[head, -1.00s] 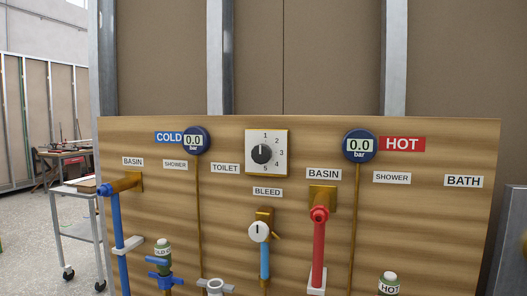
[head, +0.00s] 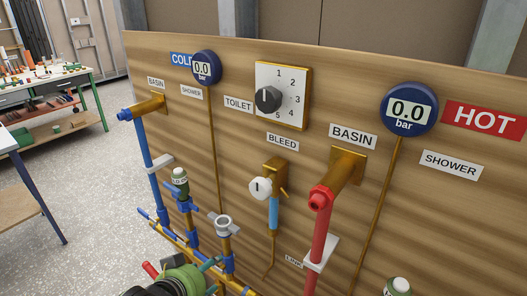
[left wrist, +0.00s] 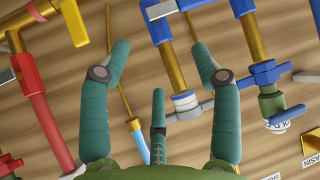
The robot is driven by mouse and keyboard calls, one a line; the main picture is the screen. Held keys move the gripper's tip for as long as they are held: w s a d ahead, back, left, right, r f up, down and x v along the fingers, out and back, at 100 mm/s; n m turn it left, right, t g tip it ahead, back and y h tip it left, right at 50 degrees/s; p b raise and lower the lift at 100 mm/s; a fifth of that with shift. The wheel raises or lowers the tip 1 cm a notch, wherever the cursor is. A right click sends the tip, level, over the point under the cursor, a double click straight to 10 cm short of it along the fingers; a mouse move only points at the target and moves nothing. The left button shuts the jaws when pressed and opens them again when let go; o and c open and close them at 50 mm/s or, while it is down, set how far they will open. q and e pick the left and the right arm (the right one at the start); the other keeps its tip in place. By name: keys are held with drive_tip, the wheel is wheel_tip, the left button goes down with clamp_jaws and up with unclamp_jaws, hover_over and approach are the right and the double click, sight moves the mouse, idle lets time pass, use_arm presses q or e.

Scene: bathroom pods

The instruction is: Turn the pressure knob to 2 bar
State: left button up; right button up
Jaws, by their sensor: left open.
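The pressure knob (head: 268,99) is a dark round knob on a white square plate (head: 297,79) numbered 1 to 5. Its white pointer mark looks roughly upward; I cannot tell its exact setting. The cold gauge (head: 205,68) and hot gauge (head: 408,109) both read 0.0 bar. My left gripper (head: 208,272), green and dark, is low at the bottom edge of the head view, well below the knob. In the left wrist view its teal fingers (left wrist: 160,62) are spread open over pipework, with nothing held. The knob does not show there. My right gripper is not in view.
Pipes project from the wooden board: a blue basin pipe (head: 143,145), a red basin pipe (head: 320,230) and the white-knobbed bleed valve (head: 260,188). A grey-handled valve (left wrist: 186,103) lies near my fingers. A workbench (head: 52,88) stands at far left.

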use_arm(q)
drive_tip(key=w+d+r+m+t+h, duration=0.1)
drive_tip(key=d+r+m+t+h, duration=0.15)
drive_tip(key=r, duration=0.95)
drive_tip(key=w+d+r+m+t+h, duration=0.15)
drive_tip(key=d+r, duration=0.25)
drive_tip(key=r, duration=0.8)
drive_tip(key=m+h, duration=0.3)
approach(264, 105)
drive_tip(key=x, duration=0.4)
drive_tip(key=shift+d+t+p, duration=0.1)
drive_tip(key=shift+t+p, duration=0.25)
drive_tip(key=shift+t, duration=0.05)
drive_tip(key=p+x, duration=0.2)
drive_tip(key=x, duration=0.3)
drive_tip(key=shift+w, duration=0.1)
drive_tip(key=shift+w+d+f, duration=0.15)
drive_tip(key=shift+w+d, duration=0.25)
drive_tip(key=shift+w, duration=0.1)
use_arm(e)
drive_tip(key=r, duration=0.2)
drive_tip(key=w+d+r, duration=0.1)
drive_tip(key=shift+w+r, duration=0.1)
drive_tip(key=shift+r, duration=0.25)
use_arm(q)
drive_tip(key=c, duration=1.1)
